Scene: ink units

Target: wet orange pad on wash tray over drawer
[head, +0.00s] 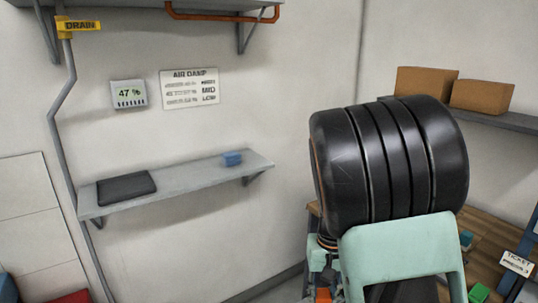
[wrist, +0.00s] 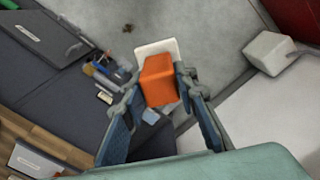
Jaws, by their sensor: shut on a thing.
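In the wrist view my gripper (wrist: 156,92) is shut on an orange pad (wrist: 159,82), a block held between its two blue-lined fingers. A pale piece (wrist: 158,46) shows just beyond the pad; I cannot tell whether it is joined to it. In the head view a small orange patch (head: 323,295) shows at the bottom, beside my mint-green arm part; the fingers cannot be made out there. I cannot pick out the wash tray for certain. A dark panel with a white label (wrist: 32,32), at the upper left of the wrist view, may be a drawer.
A wall shelf (head: 200,186) carries a black slab (head: 126,188) and a blue block (head: 232,158). A wall meter (head: 128,93) reads 47 %. Cardboard boxes (head: 425,82) stand on the right shelf. Small tools (wrist: 103,72) and a pale block (wrist: 269,53) show in the wrist view.

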